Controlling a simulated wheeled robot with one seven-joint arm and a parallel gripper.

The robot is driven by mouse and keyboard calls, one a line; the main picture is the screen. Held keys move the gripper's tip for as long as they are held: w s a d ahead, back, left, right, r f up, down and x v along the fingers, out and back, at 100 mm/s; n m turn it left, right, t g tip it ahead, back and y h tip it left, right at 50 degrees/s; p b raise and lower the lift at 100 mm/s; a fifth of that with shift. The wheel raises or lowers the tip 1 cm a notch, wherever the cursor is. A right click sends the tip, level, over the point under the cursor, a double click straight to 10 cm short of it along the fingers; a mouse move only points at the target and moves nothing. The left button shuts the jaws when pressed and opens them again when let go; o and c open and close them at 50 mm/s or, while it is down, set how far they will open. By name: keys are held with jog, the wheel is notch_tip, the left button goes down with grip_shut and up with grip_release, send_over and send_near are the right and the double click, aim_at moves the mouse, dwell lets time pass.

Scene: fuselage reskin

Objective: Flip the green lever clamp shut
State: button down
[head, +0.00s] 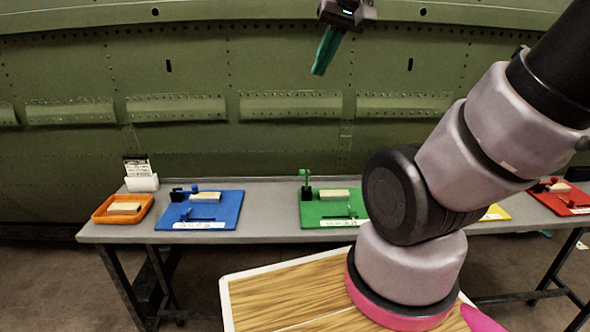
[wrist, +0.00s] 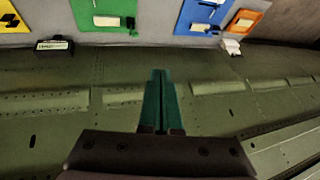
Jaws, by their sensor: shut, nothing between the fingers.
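The green lever clamp (head: 307,190) stands at the back left of the green board (head: 312,222) on the table, with its handle pointing up. A pale block (head: 334,194) lies beside it, and a small green upright piece (head: 350,212) stands nearer the front. My arm hides the board's right edge. My gripper (head: 318,72) has teal fingers pressed together and empty. It hangs high in front of the green fuselage wall, well above and beyond the table. In the wrist view the fingers (wrist: 160,75) are shut, and the green board (wrist: 88,18) is at the top edge, far off.
The grey table (head: 270,205) also bears a blue board (head: 228,212), an orange tray (head: 101,217), a yellow board (head: 497,213) and a red board (head: 550,203). A white-and-black holder (head: 141,183) stands at the back left. The curved fuselage wall (head: 250,60) rises behind the table.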

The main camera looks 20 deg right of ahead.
jog(key=w+a+f+n+g+h, duration=0.3)
jog(key=w+f+n, duration=0.5)
jog(key=w+f, duration=0.3)
jog(key=w+a+f+n+g+h, duration=0.3)
jog(key=w+a+f+n+g, duration=0.1)
jog(key=w+f+n, duration=0.5)
notch_tip(320, 180, down, 2)
jog(key=w, duration=0.2)
jog(key=shift+w+a+f+n+h, duration=0.2)
jog(key=shift+w+a+n+h, duration=0.1)
jog(key=shift+w+a+h, duration=0.1)
jog(key=d+r+x, duration=0.1)
jog(key=d+x, duration=0.1)
jog(key=x, duration=1)
jog(key=shift+s+d+f, duration=0.2)
jog(key=shift+s+d, duration=0.2)
jog(key=shift+d, duration=0.1)
jog(key=shift+d, duration=0.1)
